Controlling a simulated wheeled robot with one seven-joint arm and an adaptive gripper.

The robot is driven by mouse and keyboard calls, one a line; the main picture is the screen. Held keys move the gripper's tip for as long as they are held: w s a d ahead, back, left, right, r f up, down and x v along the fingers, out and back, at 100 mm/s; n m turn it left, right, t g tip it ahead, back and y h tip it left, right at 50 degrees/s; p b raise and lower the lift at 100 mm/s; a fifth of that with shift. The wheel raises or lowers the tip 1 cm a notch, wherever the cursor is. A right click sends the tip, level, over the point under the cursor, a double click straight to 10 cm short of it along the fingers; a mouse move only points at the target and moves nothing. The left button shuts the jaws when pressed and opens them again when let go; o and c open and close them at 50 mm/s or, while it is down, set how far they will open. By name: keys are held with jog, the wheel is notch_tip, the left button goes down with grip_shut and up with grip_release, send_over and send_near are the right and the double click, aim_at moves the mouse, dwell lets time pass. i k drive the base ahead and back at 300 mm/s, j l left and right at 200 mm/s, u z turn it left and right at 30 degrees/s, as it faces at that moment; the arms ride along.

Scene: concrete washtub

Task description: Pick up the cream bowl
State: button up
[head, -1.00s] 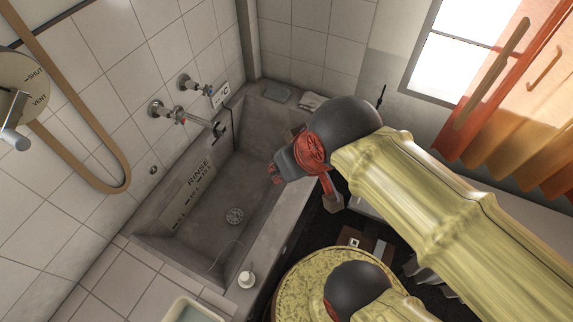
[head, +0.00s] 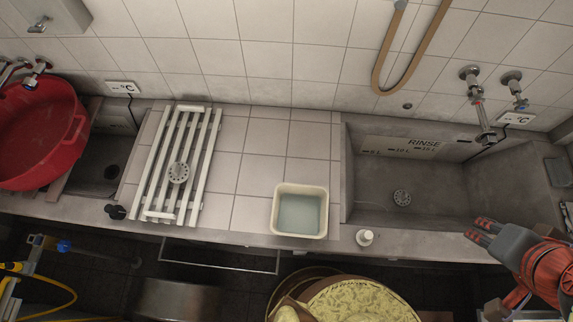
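A cream, square-sided bowl (head: 298,235) with rounded corners stands on the tiled counter near its front edge, just left of the rinse basin. Its inside is pale blue-grey, perhaps liquid. My gripper (head: 477,229) is at the right, over the front rim of the basin, well right of the bowl and apart from it. Its red-tipped fingers point left. Whether they are apart or closed is too small to tell. Nothing shows held in them.
The concrete basin (head: 450,185) has taps above. A red tub (head: 38,125) sits far left. Tiles beside the bowl are bare.

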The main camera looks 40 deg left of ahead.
aim_at(298, 210)
jog(key=u, duration=0.4)
jog(key=j+u, duration=0.1)
jog(key=u, duration=0.3)
jog(key=k+j+u, duration=0.1)
jog(key=u, duration=0.3)
jog(key=j+u, duration=0.1)
jog(key=u, duration=0.35)
jog(key=k+j+z, duration=0.25)
jog(key=k+j, duration=0.2)
jog(key=k+j+z, duration=0.1)
jog(key=j, duration=0.3)
jog(key=k+j+z, duration=0.1)
jog(key=j, duration=0.3)
jog(key=k+j+z, duration=0.15)
jog(key=j, duration=0.25)
jog(key=k, duration=0.1)
